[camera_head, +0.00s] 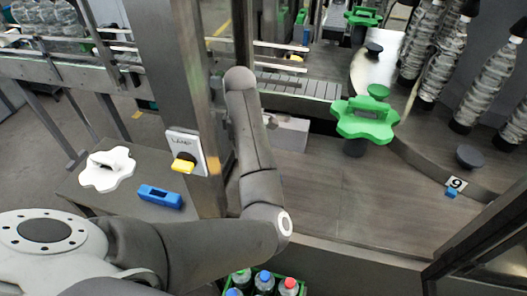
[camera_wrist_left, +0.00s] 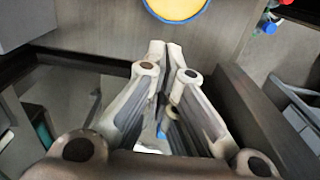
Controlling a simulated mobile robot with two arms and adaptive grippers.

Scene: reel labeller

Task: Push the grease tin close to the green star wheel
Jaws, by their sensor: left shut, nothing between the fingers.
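The green star wheel (camera_head: 365,120) stands on a dark post at the right of the deck in the head view. In the head view my left arm hides the gripper, and I cannot make out the tin there. My right gripper is not in view.
A second green star-shaped part (camera_head: 362,16) is farther back. A white star-shaped part (camera_head: 107,169) and a blue block (camera_head: 160,196) lie on the left plate. A metal post (camera_head: 180,90) stands beside my arm. The brown deck (camera_head: 320,200) is clear before the star wheel.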

